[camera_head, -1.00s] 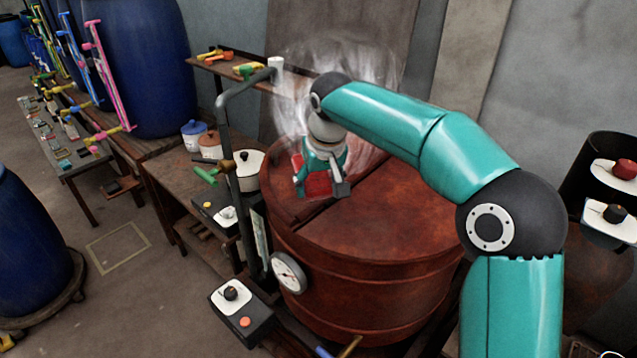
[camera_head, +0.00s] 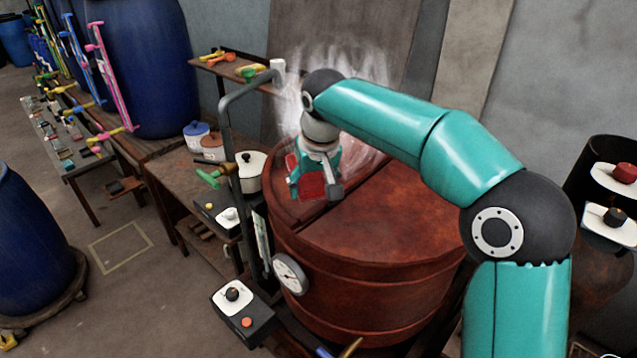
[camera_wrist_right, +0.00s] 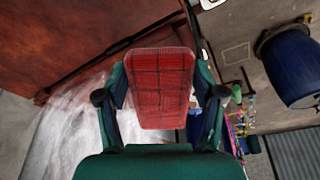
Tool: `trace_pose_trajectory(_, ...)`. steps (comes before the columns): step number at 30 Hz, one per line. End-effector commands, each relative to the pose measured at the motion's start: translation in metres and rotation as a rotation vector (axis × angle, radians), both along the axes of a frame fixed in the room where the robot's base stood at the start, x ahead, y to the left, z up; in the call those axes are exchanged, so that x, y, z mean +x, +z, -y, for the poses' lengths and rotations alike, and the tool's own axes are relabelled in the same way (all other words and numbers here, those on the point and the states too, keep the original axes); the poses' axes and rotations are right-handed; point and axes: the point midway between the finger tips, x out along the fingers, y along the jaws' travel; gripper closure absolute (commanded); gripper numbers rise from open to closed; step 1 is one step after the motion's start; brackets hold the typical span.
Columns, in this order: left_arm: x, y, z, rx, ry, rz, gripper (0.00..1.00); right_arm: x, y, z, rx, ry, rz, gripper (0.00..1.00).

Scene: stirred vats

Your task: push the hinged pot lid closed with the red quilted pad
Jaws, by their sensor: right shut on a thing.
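The big rust-red pot (camera_head: 360,295) stands in the middle of the head view. Its flat top is split by a dark seam; the larger lid part (camera_head: 395,215) lies right of it and looks flat. My right gripper (camera_head: 315,176) is above the top's left part, near the seam. It is shut on the red quilted pad (camera_head: 311,187). In the right wrist view the pad (camera_wrist_right: 160,80) sits between both fingers, with the rusty top (camera_wrist_right: 70,40) beyond it. I cannot tell whether the pad touches the lid. My left gripper is out of view.
Pale steam (camera_head: 350,70) rises behind my right gripper. A grey bent pipe (camera_head: 226,125), a dial gauge (camera_head: 290,273) and a control box (camera_head: 242,308) stand at the pot's left. A wooden bench (camera_head: 185,185) with small pots is further left.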

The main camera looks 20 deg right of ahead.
Motion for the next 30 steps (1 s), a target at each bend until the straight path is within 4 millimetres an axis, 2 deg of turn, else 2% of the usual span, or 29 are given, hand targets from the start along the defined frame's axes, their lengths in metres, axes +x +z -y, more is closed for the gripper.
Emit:
trace_pose_trajectory(13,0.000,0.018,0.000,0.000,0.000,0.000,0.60,-0.013,0.030,-0.032,0.000,0.003,0.000,0.57)
trace_pose_trajectory(30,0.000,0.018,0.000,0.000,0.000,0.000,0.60,-0.015,0.032,-0.036,0.001,0.001,0.000,0.57)
